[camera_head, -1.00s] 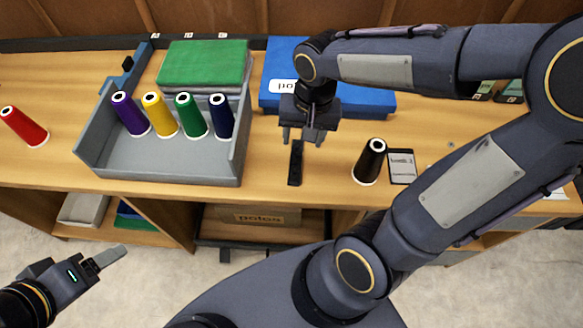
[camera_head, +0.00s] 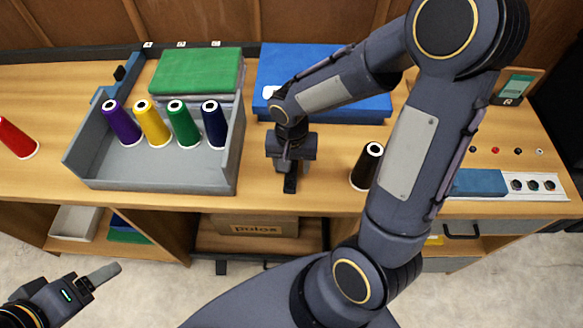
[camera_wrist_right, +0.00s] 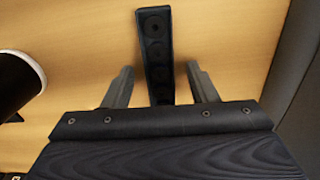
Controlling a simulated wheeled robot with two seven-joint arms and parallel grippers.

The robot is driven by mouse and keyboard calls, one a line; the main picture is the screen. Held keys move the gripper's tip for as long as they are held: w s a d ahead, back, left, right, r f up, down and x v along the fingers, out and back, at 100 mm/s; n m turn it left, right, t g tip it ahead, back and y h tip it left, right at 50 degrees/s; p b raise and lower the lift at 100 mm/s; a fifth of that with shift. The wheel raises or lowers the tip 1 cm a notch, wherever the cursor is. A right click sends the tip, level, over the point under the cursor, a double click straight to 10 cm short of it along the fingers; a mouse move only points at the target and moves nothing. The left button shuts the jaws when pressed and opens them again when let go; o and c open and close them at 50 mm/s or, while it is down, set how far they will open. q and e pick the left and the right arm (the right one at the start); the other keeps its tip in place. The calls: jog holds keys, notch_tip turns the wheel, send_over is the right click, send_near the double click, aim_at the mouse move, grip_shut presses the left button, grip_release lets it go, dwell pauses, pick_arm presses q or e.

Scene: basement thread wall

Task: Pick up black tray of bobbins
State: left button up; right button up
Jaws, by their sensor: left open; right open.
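The black tray of bobbins (camera_head: 291,182) is a narrow dark strip lying on the wooden bench, just right of the grey bin. In the right wrist view the tray (camera_wrist_right: 155,45) shows a row of several round bobbins along it. My right gripper (camera_head: 288,168) is over the tray and hides its far part in the head view. In the wrist view its two fingers (camera_wrist_right: 160,78) are apart, one on each side of the tray's near end, and hold nothing. My left gripper (camera_head: 108,275) is at the lower left, in front of the bench and away from the tray.
A grey bin (camera_head: 150,175) with purple, yellow, green and navy thread cones stands left of the tray. A black cone (camera_head: 364,168) stands to its right. A blue box (camera_head: 350,105) lies behind.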

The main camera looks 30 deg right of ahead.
jog(key=c, duration=1)
jog(key=shift+r, duration=0.1)
jog(key=shift+c, duration=0.2)
